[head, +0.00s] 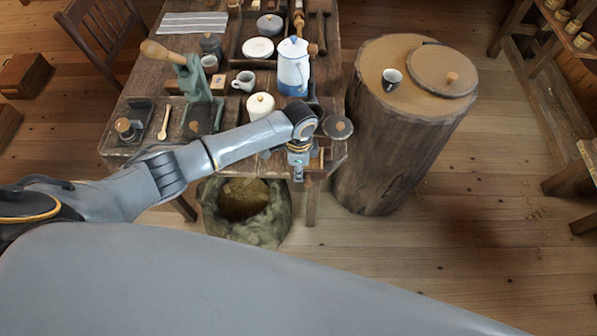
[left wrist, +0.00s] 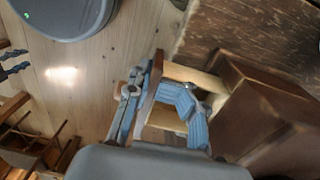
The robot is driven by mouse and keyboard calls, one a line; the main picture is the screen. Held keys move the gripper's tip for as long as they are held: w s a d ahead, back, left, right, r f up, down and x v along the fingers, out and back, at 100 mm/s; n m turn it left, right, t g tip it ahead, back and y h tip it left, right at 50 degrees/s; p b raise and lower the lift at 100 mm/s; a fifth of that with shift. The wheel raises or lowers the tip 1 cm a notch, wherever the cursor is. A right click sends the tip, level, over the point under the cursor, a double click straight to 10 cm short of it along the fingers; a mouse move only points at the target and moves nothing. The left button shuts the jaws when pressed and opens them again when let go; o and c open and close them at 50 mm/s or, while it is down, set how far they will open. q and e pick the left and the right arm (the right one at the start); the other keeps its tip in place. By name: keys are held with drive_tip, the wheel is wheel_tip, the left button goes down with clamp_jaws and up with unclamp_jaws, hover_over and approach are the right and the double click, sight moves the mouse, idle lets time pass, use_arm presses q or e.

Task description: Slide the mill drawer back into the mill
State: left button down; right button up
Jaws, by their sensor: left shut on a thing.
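The mill (left wrist: 268,105) is a brown wooden box on the table in the left wrist view. The drawer (left wrist: 169,117) is a small pale wooden tray pulled partway out of its side, with its inner end at or near the mill wall. My left gripper (left wrist: 160,104) is shut on the drawer's front panel, one finger outside and one inside the tray. In the head view my left gripper (head: 299,166) is at the table's front right corner and hides much of the mill and drawer.
The table (head: 145,85) holds a white and blue coffee pot (head: 293,68), a white lidded jar (head: 260,106), a cup (head: 244,81) and a green press (head: 196,85). A sack (head: 268,225) stands below the front edge. A stump (head: 385,130) stands close on the right.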

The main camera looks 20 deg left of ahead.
use_arm(q)
drive_tip(key=shift+w+a+b, duration=0.25)
drive_tip(key=shift+w+b, duration=0.15)
drive_tip(key=shift+w, duration=0.35)
drive_tip(key=shift+w+a+b, duration=0.2)
drive_tip(key=shift+w+b, duration=0.2)
drive_tip(key=shift+w, duration=0.3)
drive_tip(key=shift+w+r, duration=0.15)
